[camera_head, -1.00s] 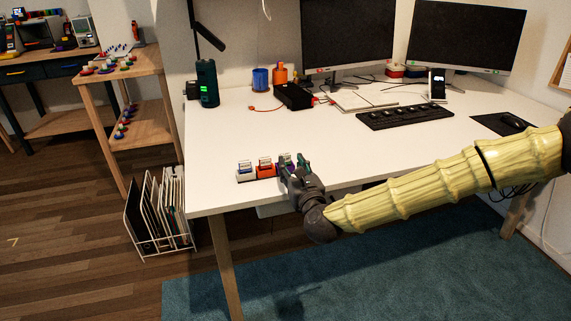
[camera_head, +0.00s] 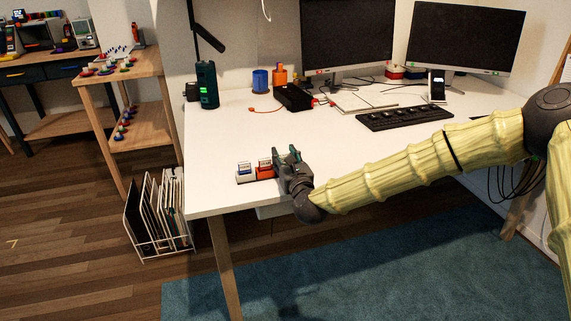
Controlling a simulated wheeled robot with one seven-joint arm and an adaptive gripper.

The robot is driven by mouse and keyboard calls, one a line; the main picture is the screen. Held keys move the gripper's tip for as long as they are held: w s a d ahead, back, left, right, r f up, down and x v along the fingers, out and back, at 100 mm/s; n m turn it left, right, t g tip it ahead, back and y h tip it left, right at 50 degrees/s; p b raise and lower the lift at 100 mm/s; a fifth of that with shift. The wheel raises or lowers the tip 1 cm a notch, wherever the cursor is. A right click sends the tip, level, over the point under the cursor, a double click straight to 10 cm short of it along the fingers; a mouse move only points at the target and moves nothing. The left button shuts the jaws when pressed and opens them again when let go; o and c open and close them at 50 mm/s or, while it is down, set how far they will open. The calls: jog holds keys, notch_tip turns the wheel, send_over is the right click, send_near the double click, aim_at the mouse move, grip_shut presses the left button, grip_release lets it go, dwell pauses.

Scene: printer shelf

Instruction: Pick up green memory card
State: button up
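My gripper (camera_head: 287,158) is at the front left edge of the white desk, at the right end of a short row of card holders. Its two fingers stand apart. The green memory card cannot be made out clearly; the gripper covers that end of the row. Small green patches show at the fingers, but I cannot tell card from finger pad. A white holder with a blue-topped card (camera_head: 244,172) and an orange-red holder with a card (camera_head: 265,168) stand just left of the gripper.
The desk top (camera_head: 300,130) is clear behind the row. A black keyboard (camera_head: 404,117), a black box (camera_head: 294,97) and a dark green-lit device (camera_head: 207,86) stand farther back. A white file rack (camera_head: 158,215) stands on the floor at left.

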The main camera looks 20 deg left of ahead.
jog(key=c, duration=0.5)
jog(key=shift+o, duration=0.2)
